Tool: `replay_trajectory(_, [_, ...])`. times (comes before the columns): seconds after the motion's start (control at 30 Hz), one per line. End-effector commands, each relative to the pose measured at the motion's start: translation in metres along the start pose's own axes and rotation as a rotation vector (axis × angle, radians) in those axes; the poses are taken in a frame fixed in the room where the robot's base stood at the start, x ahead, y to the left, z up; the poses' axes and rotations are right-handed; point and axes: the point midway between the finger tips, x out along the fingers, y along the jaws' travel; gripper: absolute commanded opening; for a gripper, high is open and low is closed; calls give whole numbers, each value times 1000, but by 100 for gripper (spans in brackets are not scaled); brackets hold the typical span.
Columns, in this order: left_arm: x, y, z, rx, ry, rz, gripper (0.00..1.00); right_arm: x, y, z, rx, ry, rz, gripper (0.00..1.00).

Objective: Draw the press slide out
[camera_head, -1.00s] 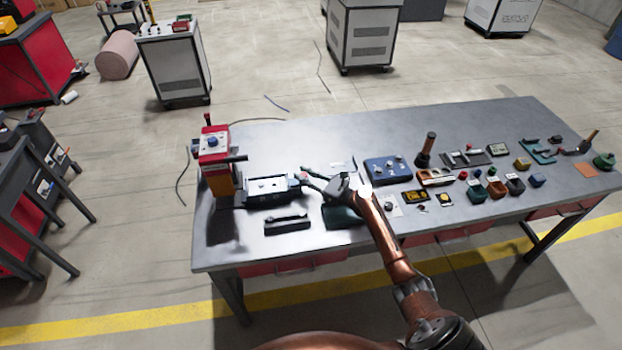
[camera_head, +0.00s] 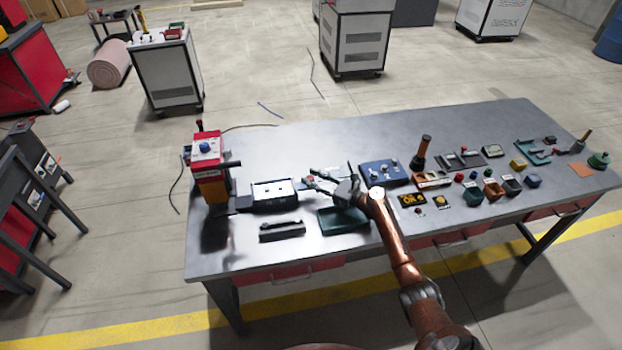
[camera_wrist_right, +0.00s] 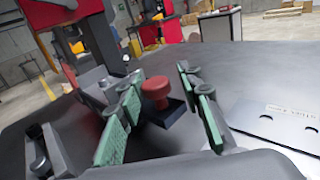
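The press (camera_head: 207,168), red on top with a yellow body, stands at the left end of the table. Its slide (camera_head: 273,194), a dark block with a pale top plate, lies right of the press's base. A red knob (camera_wrist_right: 157,90) on a dark block sits at the slide's outer end, small in the head view. My right gripper (camera_head: 312,178) is at that end, reaching in from the right. In the wrist view its green-padded fingers (camera_wrist_right: 163,108) stand apart on either side of the knob, with gaps visible. My left gripper is not in view.
A black bar-shaped part (camera_head: 282,230) lies in front of the slide. A dark green tray (camera_head: 343,220) is below my right wrist. A blue board (camera_head: 383,173) and several small parts fill the table's right side. Bare table lies behind the slide.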

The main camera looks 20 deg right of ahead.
Motion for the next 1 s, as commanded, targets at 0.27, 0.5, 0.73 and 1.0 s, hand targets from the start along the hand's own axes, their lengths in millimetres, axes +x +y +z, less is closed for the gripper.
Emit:
replay_trajectory(0.27, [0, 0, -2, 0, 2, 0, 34, 2, 2, 1, 1, -2, 4, 41])
replay_trajectory(0.5, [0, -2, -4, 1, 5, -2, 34, -13, 1, 0, 0, -2, 1, 41])
replay_trajectory(0.73, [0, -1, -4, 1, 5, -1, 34, -59, 1, -1, -1, 1, 2, 41])
replay_trajectory(1.0, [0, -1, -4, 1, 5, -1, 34, -105, 1, 0, 1, 0, 2, 41])
